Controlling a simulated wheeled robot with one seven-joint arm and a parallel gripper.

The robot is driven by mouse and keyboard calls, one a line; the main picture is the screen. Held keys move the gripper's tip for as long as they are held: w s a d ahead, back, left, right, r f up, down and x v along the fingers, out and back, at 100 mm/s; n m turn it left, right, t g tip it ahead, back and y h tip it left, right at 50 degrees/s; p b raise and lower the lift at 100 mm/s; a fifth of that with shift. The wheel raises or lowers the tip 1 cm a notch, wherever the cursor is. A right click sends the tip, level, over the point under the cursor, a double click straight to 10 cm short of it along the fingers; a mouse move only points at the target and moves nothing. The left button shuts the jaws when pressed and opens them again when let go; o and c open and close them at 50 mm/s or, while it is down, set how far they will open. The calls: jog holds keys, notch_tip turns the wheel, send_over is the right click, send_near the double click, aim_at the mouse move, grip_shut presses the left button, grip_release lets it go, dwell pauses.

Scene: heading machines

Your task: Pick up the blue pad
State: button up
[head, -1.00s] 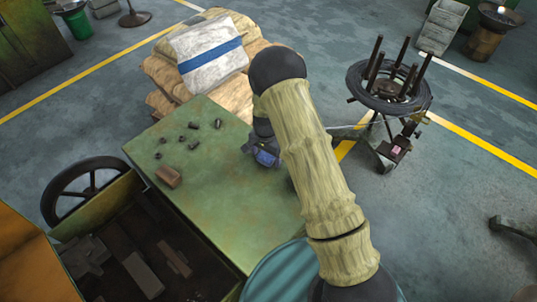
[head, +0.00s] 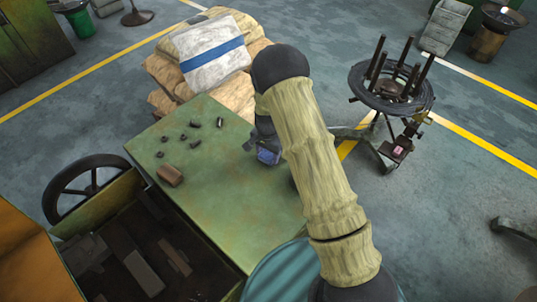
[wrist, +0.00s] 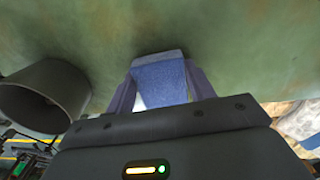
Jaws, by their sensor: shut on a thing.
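The blue pad (wrist: 160,82) shows in the wrist view between the two fingers of my gripper (wrist: 160,92). It is a small block with a paler top edge, and the fingers press on it from both sides. In the head view my gripper (head: 268,156) is at the far right part of the green table top (head: 225,200), and a bit of blue shows there. My arm hides part of this area. I cannot tell whether the pad touches the table.
A dark cup-like cylinder (wrist: 45,95) is left of my gripper in the wrist view. A brown block (head: 170,175) and several small dark pieces (head: 194,124) lie on the table. Stacked sacks (head: 210,55) stand behind it, and a wire reel stand (head: 392,88) is at right.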

aim_at(268, 154)
notch_tip(268, 154, up, 10)
jog(key=b, duration=0.3)
jog(key=shift+f, duration=0.2)
jog(key=o, duration=0.3)
jog(key=shift+c, duration=0.9)
